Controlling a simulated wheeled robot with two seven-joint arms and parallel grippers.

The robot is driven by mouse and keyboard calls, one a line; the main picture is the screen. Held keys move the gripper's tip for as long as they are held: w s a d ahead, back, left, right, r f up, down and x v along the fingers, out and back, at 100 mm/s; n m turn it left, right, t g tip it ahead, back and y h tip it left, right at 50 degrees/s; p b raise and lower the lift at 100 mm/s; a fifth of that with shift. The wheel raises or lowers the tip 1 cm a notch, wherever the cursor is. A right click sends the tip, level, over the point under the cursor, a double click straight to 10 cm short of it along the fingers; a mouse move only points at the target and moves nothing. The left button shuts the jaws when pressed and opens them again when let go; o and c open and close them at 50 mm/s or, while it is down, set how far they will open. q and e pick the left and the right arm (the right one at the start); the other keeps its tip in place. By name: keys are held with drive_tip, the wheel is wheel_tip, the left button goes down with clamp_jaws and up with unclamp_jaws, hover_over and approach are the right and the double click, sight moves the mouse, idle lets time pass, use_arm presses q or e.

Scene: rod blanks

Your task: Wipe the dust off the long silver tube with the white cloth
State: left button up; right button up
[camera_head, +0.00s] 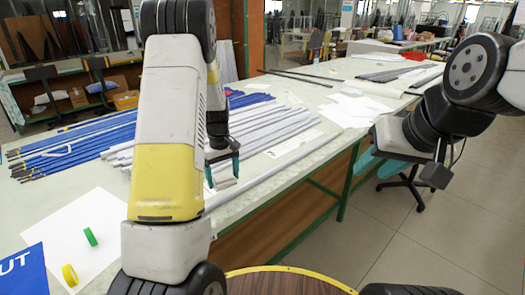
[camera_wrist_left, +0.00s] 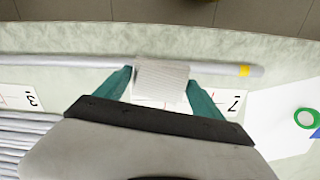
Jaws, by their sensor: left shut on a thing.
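The long silver tube (camera_head: 275,172) lies along the front edge of the table; in the left wrist view the tube (camera_wrist_left: 80,61) runs across the picture and has a yellow band near its right end. My left gripper (camera_head: 222,178) is over the tube. In the left wrist view my left gripper (camera_wrist_left: 160,85) is shut on the white cloth (camera_wrist_left: 162,77), which lies across the tube between the teal fingers. Whether the cloth presses on the tube is unclear.
Blue rods (camera_head: 80,145) and several pale tubes (camera_head: 265,125) lie behind on the table. Number cards (camera_wrist_left: 232,102) lie beside the tube. A white sheet (camera_head: 75,225) holds a green tape roll (camera_head: 90,237) and a yellow one (camera_head: 69,275). A chair stands right of the table.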

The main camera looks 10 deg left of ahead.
use_arm(q)
drive_tip(key=shift+r, duration=1.2)
